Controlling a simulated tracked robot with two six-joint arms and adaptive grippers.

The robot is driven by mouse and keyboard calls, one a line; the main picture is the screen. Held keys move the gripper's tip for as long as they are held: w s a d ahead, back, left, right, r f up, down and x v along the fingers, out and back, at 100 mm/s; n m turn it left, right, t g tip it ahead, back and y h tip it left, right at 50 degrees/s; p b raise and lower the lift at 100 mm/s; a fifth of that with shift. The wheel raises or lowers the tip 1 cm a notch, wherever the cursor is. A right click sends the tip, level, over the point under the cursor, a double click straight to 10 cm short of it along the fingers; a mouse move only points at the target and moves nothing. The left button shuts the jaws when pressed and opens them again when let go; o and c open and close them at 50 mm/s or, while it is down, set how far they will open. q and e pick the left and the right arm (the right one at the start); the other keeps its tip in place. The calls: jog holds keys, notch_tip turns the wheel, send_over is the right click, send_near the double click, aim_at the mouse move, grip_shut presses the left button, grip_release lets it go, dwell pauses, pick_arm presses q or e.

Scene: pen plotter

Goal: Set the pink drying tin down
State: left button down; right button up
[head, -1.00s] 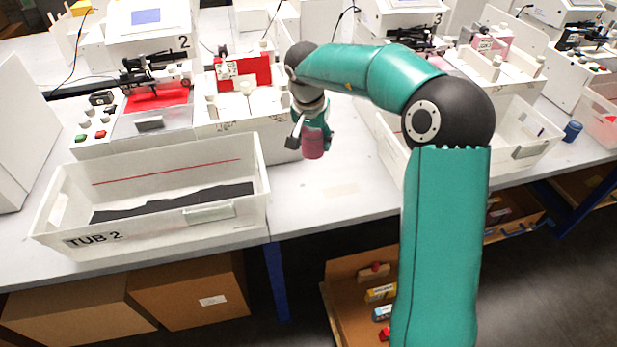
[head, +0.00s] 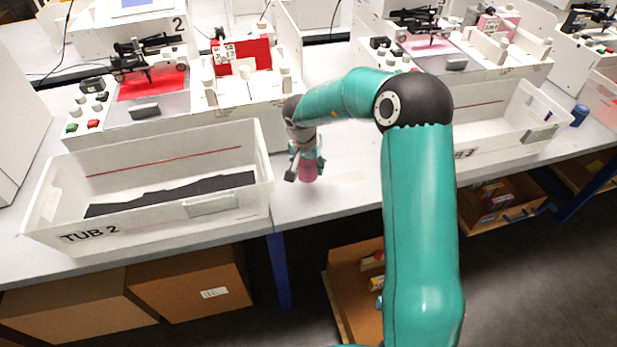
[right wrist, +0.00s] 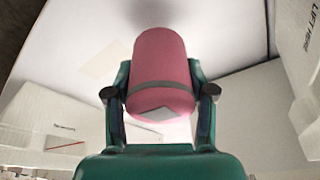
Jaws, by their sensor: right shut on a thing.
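The pink drying tin (head: 308,170) is a small pink cylinder low over the grey-white table (head: 325,208), between tub 2 and the tub on the right. My right gripper (head: 305,160) is shut on it from above. In the right wrist view the pink tin (right wrist: 160,75) sits between the two fingers of the right gripper (right wrist: 160,92), with a dark band around it. I cannot tell whether its lower end touches the table. My left gripper is not in view.
Tub 2 (head: 150,222) stands close on the left, and another white tub (head: 490,140) stands on the right. A plotter with a red sheet (head: 152,84) is behind. A faint pale patch (head: 345,178) lies on the table right of the tin. The table's front edge is near.

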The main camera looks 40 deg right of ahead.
aim_at(306, 162)
jog(key=shift+f+b, duration=0.35)
jog(key=shift+f, duration=1.95)
jog(key=o, duration=1.2)
jog(key=p+v, duration=0.1)
jog(key=v, duration=1.1)
jog(key=shift+r+p, duration=0.15)
jog(key=shift+p, duration=0.15)
